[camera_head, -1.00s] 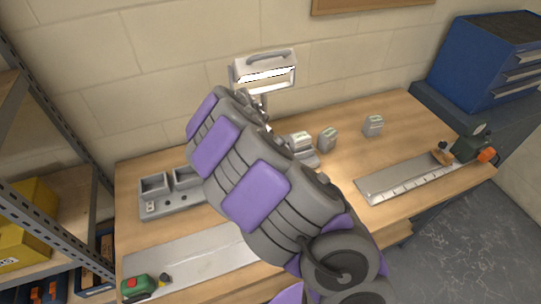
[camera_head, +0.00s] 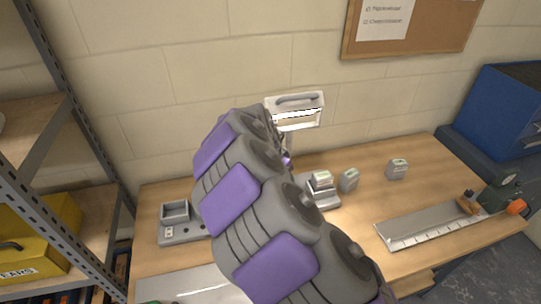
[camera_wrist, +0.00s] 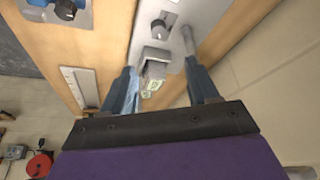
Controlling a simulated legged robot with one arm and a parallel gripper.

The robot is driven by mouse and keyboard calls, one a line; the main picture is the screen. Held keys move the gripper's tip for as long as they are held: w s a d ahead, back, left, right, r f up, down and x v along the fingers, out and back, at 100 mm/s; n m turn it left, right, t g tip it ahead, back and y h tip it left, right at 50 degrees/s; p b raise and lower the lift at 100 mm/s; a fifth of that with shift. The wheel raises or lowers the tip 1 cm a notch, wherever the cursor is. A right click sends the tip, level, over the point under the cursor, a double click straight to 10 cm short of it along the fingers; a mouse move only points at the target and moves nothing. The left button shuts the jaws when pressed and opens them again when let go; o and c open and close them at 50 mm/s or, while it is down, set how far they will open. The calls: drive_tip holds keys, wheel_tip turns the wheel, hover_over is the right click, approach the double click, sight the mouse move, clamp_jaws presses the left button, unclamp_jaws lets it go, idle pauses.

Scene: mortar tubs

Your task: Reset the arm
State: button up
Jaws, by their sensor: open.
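My arm crosses the middle of the head view and hides most of my gripper there. In the wrist view my gripper (camera_wrist: 160,72) is open, with its two dark fingers apart. I cannot tell how far the block is from the fingers, and nothing is visibly gripped. In the head view a grey block with a light top (camera_head: 322,180) sits in a grey holder just right of my arm.
Two more grey blocks (camera_head: 349,180) (camera_head: 397,169) stand on the wooden bench (camera_head: 375,205). A grey dock (camera_head: 180,233) is at left, and a metal plate with a scale (camera_head: 430,224) at right. Shelving (camera_head: 75,130) bounds the left side.

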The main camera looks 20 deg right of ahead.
drive_tip(key=s+d+r+n+g+y, duration=0.15)
drive_tip(key=s+r, duration=0.25)
drive_tip(key=s, duration=0.4)
drive_tip(key=s+r+n, duration=0.2)
drive_tip(key=s+r, duration=0.2)
drive_tip(key=s, duration=0.5)
drive_tip(key=s+a+n+g+y, duration=0.1)
drive_tip(key=s+a+n, duration=0.2)
drive_tip(key=s, duration=0.8)
drive_tip(key=s+a+n+g+y, duration=0.1)
drive_tip(key=s+a+n, duration=0.3)
drive_tip(key=s, duration=0.6)
drive_tip(key=shift+s+f+n, duration=0.4)
drive_tip(key=shift+n, duration=0.45)
drive_tip(key=shift+g, duration=0.25)
